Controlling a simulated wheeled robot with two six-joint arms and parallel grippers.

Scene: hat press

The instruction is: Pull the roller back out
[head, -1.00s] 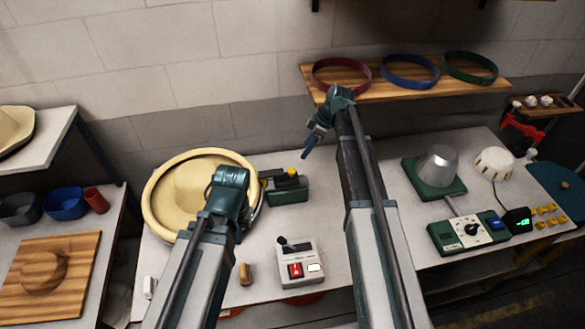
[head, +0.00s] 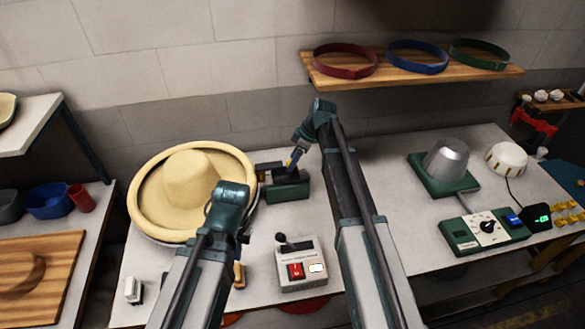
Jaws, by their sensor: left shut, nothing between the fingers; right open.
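The roller unit (head: 288,187) is a dark green block on the table, just right of the cream wide-brimmed hat (head: 197,182). A dark arm reaches from it toward the brim; I cannot tell whether it touches. Its yellow knob (head: 290,163) is partly covered by my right gripper (head: 295,158), whose open fingers point down at the knob. I cannot tell whether the knob is between them. My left gripper (head: 243,239) is shut and empty near the front right of the hat, mostly hidden behind its own wrist.
A control box (head: 303,268) with a lever and red button stands in front of the roller unit. A shelf (head: 410,75) with red, blue and green bands hangs behind. A silver cone on a green base (head: 440,178) stands right. Clear tabletop lies between it and my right arm.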

